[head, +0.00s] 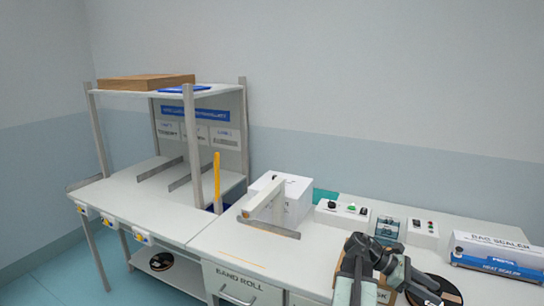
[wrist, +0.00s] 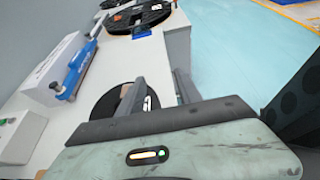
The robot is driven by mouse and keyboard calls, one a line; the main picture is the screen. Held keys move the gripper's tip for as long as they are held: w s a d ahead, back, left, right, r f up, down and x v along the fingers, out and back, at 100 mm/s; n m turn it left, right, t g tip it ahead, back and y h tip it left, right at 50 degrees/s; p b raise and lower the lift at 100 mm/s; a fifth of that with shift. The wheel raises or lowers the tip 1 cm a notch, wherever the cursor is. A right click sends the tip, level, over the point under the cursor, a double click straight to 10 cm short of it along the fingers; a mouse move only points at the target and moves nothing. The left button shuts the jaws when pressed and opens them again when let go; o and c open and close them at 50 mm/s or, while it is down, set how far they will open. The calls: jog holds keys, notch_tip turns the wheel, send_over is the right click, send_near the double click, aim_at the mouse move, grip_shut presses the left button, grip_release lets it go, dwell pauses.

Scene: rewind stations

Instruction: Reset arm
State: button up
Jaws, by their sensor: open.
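My gripper (wrist: 158,84) is open in the wrist view, its two grey fingers apart with nothing between them. A black reel (wrist: 108,104) lies on the white bench behind the fingers and is partly hidden by them. In the head view my folded arm (head: 372,262) is over the front right of the bench. A black reel (head: 446,286) shows beside it there, partly covered by the arm. The fingertips are hard to make out in the head view.
A bag sealer box (head: 495,250) stands right on the bench (head: 225,240). Control boxes (head: 342,214) and a white carton (head: 287,196) stand along the back. A shelf rack (head: 188,98) rises at the left. Another reel (wrist: 138,18) lies at the far end in the wrist view; teal floor (wrist: 235,50) is clear.

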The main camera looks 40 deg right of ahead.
jog(key=w+a+n+t+h+p, duration=0.1)
jog(key=w+a+n+t, duration=0.1)
jog(key=w+a, duration=0.6)
jog(key=w+a+f+n+t+h+p, duration=0.1)
jog(key=w+a+n+t, duration=0.2)
jog(key=w, duration=0.9)
jog(key=w+a+n+t+h+p, duration=0.1)
jog(key=w+a+t+p, duration=0.1)
jog(key=w+a, duration=0.7)
jog(key=w+a+f+m+t+y, duration=0.1)
jog(key=w+a+f+m+y, duration=0.1)
jog(key=a, duration=1)
jog(key=w+a+f+m+t+y+p, duration=0.1)
jog(key=w+a+f+m+t+y, duration=0.1)
jog(key=a, duration=1.1)
jog(key=w+a+f+m+t+y, duration=0.2)
jog(key=w+a+f+m+y, duration=0.2)
jog(key=w+a+m, duration=0.3)
jog(key=w+a, duration=0.2)
jog(key=a, duration=0.3)
jog(key=shift+a+y, duration=0.25)
jog(key=shift+y, duration=0.15)
jog(key=shift+f, duration=0.1)
